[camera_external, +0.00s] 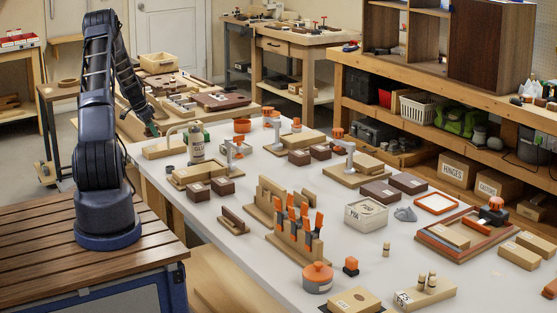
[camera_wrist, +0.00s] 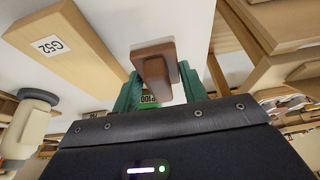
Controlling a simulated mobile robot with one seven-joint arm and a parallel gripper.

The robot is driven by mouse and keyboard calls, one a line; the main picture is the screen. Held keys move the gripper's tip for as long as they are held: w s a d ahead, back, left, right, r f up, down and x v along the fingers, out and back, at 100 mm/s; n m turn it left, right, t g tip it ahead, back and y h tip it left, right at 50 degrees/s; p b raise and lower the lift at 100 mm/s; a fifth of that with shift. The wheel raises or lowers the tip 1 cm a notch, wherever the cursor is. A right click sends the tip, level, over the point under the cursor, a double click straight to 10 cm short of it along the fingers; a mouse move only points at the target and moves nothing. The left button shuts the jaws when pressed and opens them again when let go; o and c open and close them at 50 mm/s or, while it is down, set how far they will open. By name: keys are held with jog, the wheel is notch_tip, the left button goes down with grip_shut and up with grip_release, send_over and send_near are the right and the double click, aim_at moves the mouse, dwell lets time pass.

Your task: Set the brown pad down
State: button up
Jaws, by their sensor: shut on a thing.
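The brown pad (camera_wrist: 153,66) is between the green fingers of my gripper (camera_wrist: 160,88) in the wrist view. It is a small brown block with rounded edges, sticking out past the fingertips. The gripper is shut on it. In the external view my gripper (camera_external: 153,128) is at the far left edge of the white table, and I cannot make out the pad there. White surface shows beyond the pad in the wrist view; I cannot tell whether the pad touches it.
A wooden block labelled G52 (camera_wrist: 65,45) lies beside the pad. A pale bottle (camera_wrist: 30,125) stands near; the external view shows a glue bottle (camera_external: 197,145) close to my gripper. Wooden holders, dark blocks and an orange-lidded pot (camera_external: 317,279) crowd the white table (camera_external: 280,175).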

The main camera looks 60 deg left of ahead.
aim_at(149, 133)
jog(key=shift+f, duration=1.9)
jog(key=shift+f, duration=0.15)
jog(key=o, duration=1)
jog(key=shift+c, duration=0.2)
jog(key=v, duration=1.2)
